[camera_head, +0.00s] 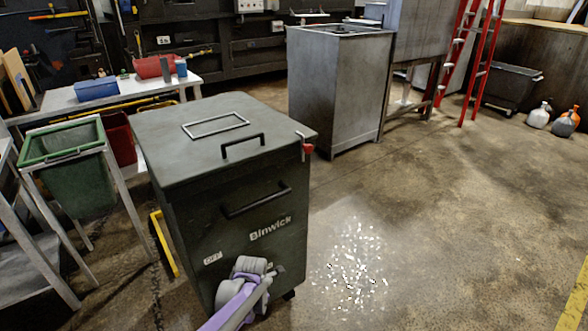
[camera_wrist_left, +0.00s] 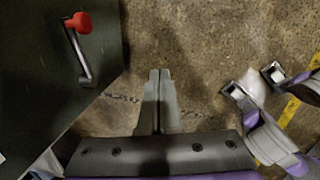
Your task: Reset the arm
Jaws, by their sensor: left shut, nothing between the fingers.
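My left gripper (camera_wrist_left: 158,100) is shut in the left wrist view, its two grey fingers together with nothing between them, over bare concrete floor. In the head view a purple and grey arm link of mine (camera_head: 245,285) crosses the lower front of the dark green Binwick compactor (camera_head: 240,185); the gripper's fingertips cannot be made out there. The compactor's lid (camera_head: 210,125) is down. Its side (camera_wrist_left: 50,70) fills the left of the wrist view, with a red-knobbed lever (camera_wrist_left: 82,22) apart from my fingers. I see no right gripper that I can identify.
A green bin (camera_head: 80,170) hangs in a frame left of the compactor. A table (camera_head: 60,100) with blue and red boxes stands behind. A grey metal cabinet (camera_head: 335,90) and a red ladder (camera_head: 465,60) stand farther back. The floor at right is clear.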

